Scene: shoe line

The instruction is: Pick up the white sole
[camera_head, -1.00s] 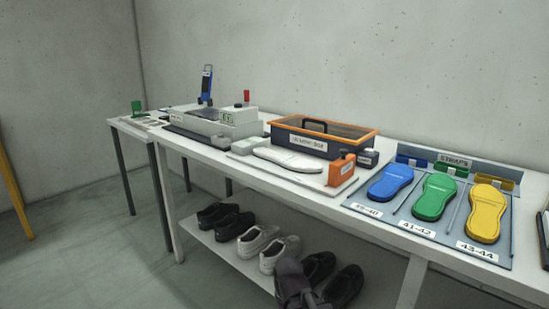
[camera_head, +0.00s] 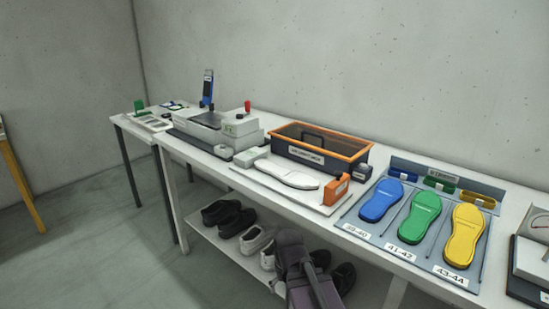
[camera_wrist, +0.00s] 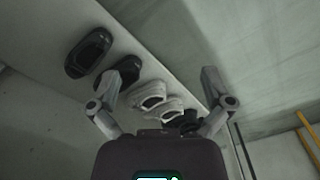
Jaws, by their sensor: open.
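The white sole (camera_head: 287,174) lies flat on a light board (camera_head: 250,182) on the table, between a grey block and an orange block. It is in clear view from the head camera. It does not show in the wrist view. My gripper (camera_wrist: 158,80) is open and empty in the wrist view, its two fingers spread wide with shoes on the lower shelf beyond them. In the head view my arm rises from the bottom edge, in front of the shelf, below and apart from the sole. It hides part of some shoes.
An orange-rimmed bin (camera_head: 322,148) stands behind the sole, and an orange block (camera_head: 336,190) at its right end. Blue (camera_head: 381,200), green (camera_head: 419,218) and yellow (camera_head: 465,236) insoles lie on a grey board to the right. A grey machine (camera_head: 215,130) stands left. Shoes (camera_head: 228,217) fill the lower shelf.

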